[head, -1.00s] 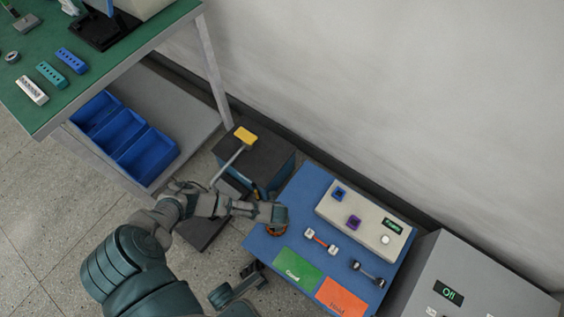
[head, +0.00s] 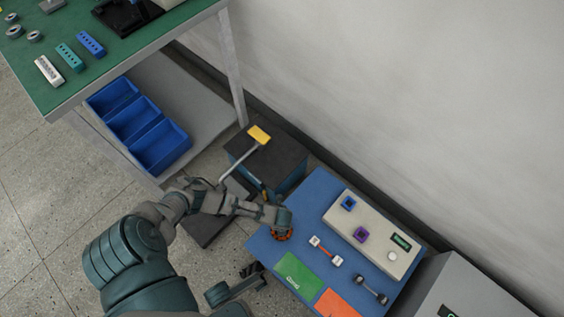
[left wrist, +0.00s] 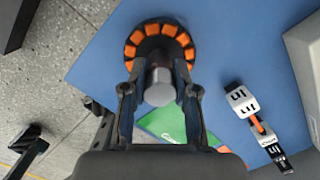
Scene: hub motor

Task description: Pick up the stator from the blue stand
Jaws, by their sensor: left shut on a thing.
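The stator (left wrist: 160,48), a dark ring with orange coils and a silver shaft, shows in the left wrist view between and just beyond my fingers. My left gripper (left wrist: 160,92) is shut on its shaft. In the head view, my left gripper (head: 279,218) is over the left part of the blue stand (head: 316,188). The stator (head: 281,236) partly shows below the fingertips there. I cannot tell whether it touches the stand's surface.
A grey panel (head: 375,225) with coloured sockets sits on the stand. A red-and-white part (head: 325,252), a dark part (head: 370,289), a green card (head: 299,276) and an orange card (head: 337,304) lie nearby. A dark box (head: 272,160) stands beside the stand.

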